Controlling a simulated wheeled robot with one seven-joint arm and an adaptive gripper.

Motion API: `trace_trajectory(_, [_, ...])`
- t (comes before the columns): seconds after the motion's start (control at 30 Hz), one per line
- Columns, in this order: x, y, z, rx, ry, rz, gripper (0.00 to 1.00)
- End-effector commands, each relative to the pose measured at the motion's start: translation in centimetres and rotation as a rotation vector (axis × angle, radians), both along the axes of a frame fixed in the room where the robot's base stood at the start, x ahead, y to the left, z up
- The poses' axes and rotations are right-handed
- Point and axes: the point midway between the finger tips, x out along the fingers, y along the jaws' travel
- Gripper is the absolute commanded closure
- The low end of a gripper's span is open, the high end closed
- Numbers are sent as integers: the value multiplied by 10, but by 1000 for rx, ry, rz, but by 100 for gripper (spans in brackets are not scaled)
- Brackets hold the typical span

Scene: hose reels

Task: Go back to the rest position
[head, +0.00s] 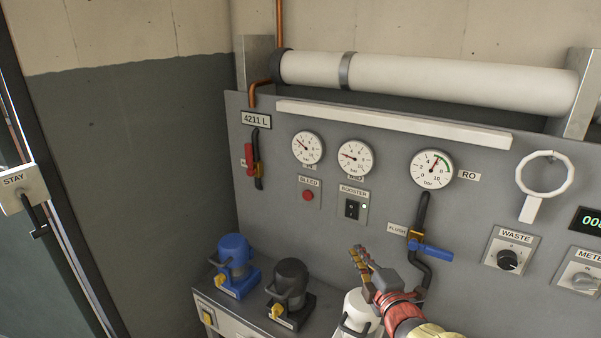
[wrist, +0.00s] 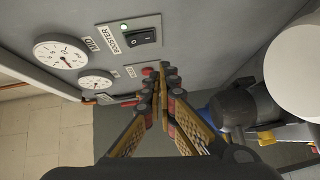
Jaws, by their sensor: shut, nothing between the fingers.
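My gripper (head: 359,254) is in the lower middle of the head view, in front of the grey panel. Its fingers are shut and empty, and they point up and to the left. In the wrist view the closed fingertips (wrist: 161,72) meet in the middle of the picture, with the panel behind them. The fingertips look apart from the panel, though the exact gap is hard to tell. My arm comes in from the bottom edge of the head view.
The panel (head: 290,240) carries gauges, a booster switch (head: 351,209), a red bleed button (head: 308,195), and a blue-handled flush valve (head: 430,251). Blue (head: 234,262), black (head: 290,288) and white (head: 358,312) units stand on the ledge below. A door (head: 20,240) is at left.

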Motion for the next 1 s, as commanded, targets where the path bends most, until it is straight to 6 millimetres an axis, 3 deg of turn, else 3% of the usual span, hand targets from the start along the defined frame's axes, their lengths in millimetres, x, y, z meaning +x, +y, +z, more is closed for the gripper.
trace_trajectory(0.13, [-16,-11,19,161,132,-105,100])
trace_trajectory(0.27, [-49,-20,27,366,282,-240,100])
trace_trajectory(0.47, [-124,-19,29,696,499,-465,100])
trace_trajectory(0.7, [-236,3,19,1053,739,-742,100])
trace_trajectory(0.8, [-275,13,14,1150,813,-833,100])
trace_trajectory(0.9, [-301,20,11,1209,864,-897,100])
trace_trajectory(1.0, [-313,23,9,1235,888,-930,100])
